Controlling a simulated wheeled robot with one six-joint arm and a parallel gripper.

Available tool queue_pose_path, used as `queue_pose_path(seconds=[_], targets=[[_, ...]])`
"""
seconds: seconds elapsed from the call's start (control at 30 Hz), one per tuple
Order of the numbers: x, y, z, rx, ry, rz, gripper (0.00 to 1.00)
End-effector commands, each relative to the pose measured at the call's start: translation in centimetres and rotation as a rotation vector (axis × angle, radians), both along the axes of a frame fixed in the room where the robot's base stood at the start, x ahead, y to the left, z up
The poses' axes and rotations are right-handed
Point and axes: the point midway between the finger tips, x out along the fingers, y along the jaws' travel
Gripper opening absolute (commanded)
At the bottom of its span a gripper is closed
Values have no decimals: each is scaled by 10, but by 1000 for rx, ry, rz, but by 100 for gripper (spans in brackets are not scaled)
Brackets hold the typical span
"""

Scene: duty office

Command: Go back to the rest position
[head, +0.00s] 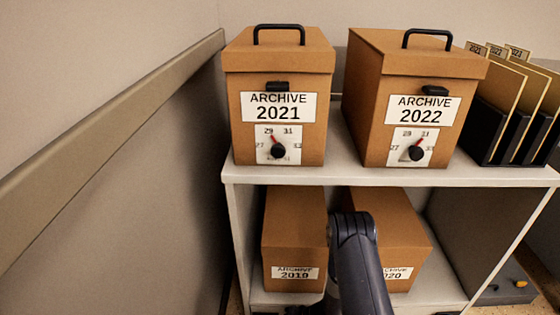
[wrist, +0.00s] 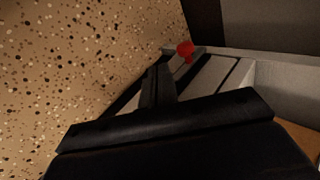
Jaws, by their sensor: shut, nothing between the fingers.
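My gripper (wrist: 158,85) shows in the wrist view as a dark body with its fingers together in the middle of the picture. It is shut and I see nothing held in it. It points down past a pale grey structure, with speckled floor (wrist: 80,60) to the left. In the head view my dark arm rises in front of the lower shelf, and the gripper itself is out of sight there. The arm hides part of the ARCHIVE 2020 box (head: 405,240).
A pale shelf unit (head: 390,175) holds the ARCHIVE 2021 box (head: 245,130) and ARCHIVE 2022 box (head: 375,130) on top, beside black file holders (head: 487,130). The ARCHIVE 2019 box (head: 293,235) stands below. A small red thing (wrist: 185,48) is beyond my fingers. A wall rail (head: 100,130) runs at left.

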Motion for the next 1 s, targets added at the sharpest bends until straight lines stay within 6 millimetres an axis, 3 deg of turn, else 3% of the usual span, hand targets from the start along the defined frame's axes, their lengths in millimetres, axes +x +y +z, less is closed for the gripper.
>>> queue_pose_path(seconds=[0.03, 0.47, 0.5, 0.53, 1.0], targets=[[0, -8, 15, 0, -3, -6, 0], [-12, -66, 78, 0, -3, -7, 0], [-12, -54, 57, 1, 0, 1, 0], [-11, -49, 52, 1, -1, 4, 0], [4, 5, -10, 1, -2, -2, 0]])
